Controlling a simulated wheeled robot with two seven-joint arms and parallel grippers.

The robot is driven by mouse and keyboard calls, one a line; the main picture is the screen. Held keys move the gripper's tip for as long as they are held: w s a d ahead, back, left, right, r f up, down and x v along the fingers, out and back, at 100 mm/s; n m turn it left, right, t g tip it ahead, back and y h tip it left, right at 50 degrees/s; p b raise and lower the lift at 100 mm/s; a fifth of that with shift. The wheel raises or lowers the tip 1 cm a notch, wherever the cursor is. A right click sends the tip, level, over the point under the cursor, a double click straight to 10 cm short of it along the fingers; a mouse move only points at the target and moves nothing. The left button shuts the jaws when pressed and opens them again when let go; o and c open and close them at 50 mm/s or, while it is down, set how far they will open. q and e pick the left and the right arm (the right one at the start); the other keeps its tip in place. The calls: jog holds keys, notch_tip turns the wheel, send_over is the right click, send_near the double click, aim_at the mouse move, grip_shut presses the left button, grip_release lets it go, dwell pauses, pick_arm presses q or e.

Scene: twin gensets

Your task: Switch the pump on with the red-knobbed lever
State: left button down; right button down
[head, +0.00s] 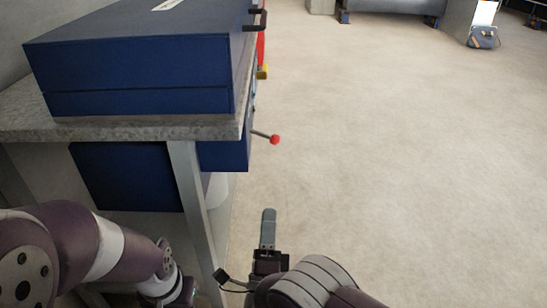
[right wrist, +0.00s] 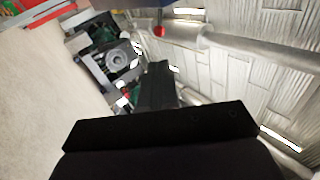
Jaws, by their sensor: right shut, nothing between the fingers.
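The red-knobbed lever (head: 275,139) sticks out to the right from the blue unit under the grey tabletop in the head view. Its thin rod is nearly level, tilting slightly down toward the round knob. In the right wrist view, a red knob (right wrist: 159,31) shows near the top, beyond my fingers. My right gripper (head: 268,228) is shut and empty. In the head view it appears below the knob, with a clear gap between them. In the right wrist view the shut fingers (right wrist: 157,85) point up toward the knob without touching it. My left gripper's fingers are not visible.
A large blue case (head: 140,65) lies on the grey tabletop (head: 110,130). A pale table leg (head: 190,200) stands left of my right gripper. Red and yellow parts (head: 262,70) stand beyond the lever. The beige floor (head: 410,170) to the right is clear.

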aim_at(275, 144)
jog(key=b+x, duration=0.5)
jog(key=x, duration=0.9)
